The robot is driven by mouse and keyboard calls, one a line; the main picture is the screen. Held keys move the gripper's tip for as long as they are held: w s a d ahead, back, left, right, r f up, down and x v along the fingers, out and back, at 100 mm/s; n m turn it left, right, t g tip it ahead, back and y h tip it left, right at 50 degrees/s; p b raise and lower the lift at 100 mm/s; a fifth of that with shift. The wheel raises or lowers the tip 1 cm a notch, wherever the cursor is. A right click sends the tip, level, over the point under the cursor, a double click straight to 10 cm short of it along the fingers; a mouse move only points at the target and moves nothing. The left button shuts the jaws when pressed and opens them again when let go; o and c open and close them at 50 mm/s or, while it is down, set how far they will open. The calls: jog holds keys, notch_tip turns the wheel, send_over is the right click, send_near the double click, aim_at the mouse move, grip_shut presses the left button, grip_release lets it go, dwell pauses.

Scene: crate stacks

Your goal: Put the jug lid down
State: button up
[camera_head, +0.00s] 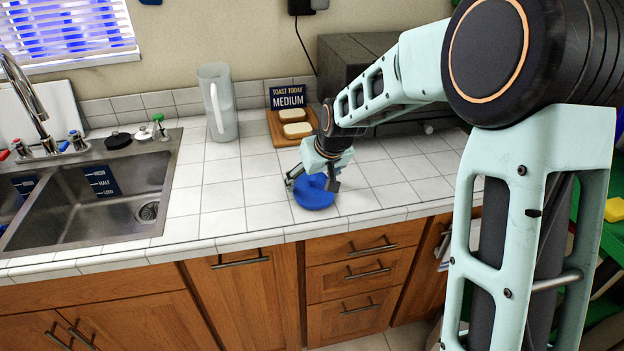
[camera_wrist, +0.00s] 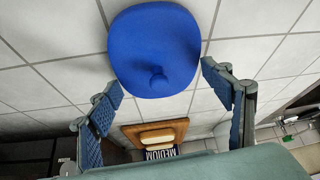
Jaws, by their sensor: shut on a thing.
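The blue jug lid (camera_head: 314,196) is round with a small knob and is at the front of the white tiled counter, touching it or just above; I cannot tell which. In the wrist view the lid (camera_wrist: 155,40) shows large, with its knob towards my gripper. My gripper (camera_head: 312,184) reaches down over the lid. The translucent jug (camera_head: 217,100) stands upright and lidless farther back, to the left.
A wooden board (camera_head: 284,127) with bread slices and a "TOAST TODAY MEDIUM" sign (camera_head: 290,95) stand behind the lid. A dark appliance (camera_head: 350,65) is at the back right. The sink (camera_head: 100,190) is at the left. The counter (camera_head: 215,190) left of the lid is clear.

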jog(key=o, duration=1.1)
jog(key=shift+f, duration=0.1)
jog(key=shift+c, duration=0.2)
jog(key=shift+r, duration=0.3)
jog(key=p+v, duration=0.1)
jog(key=v, duration=1)
jog(key=shift+s+r, duration=0.2)
jog(key=shift+r, duration=0.15)
